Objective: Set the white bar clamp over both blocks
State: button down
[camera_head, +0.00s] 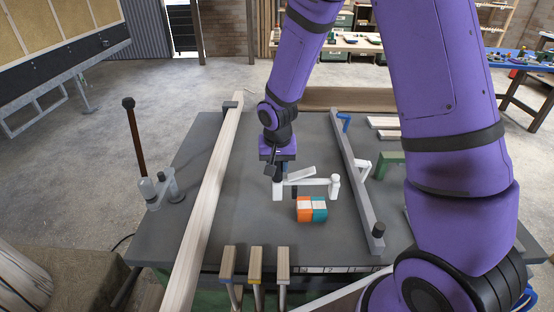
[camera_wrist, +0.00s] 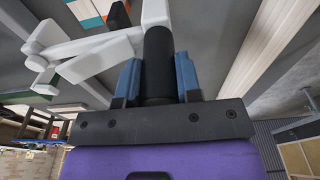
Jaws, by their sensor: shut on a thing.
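The white bar clamp (camera_head: 310,183) is above the grey bench, its bar running across the picture between two upright ends. My gripper (camera_head: 277,172) is shut on its black handle at the left end; in the wrist view the handle (camera_wrist: 160,62) sits between the blue fingers of my gripper (camera_wrist: 158,80). The orange block (camera_head: 304,215) and the teal block (camera_head: 319,215), both with pale bands, stand side by side just in front of the clamp's bar. They also show partly at the wrist view's top edge, orange (camera_wrist: 86,12) and teal (camera_wrist: 118,3). I cannot tell whether the clamp touches the bench.
A long wooden beam (camera_head: 209,205) lies left of the blocks, and a grey bar (camera_head: 356,178) lies right. A green bracket (camera_head: 388,159) stands further right. Several wood-topped pieces (camera_head: 255,262) rise at the front edge.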

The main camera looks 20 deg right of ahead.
aim_at(277, 185)
jog(key=shift+f, duration=4.1)
jog(key=shift+c, duration=1.1)
grip_release()
jog(key=shift+r, duration=0.1)
jog(key=shift+r, duration=4.4)
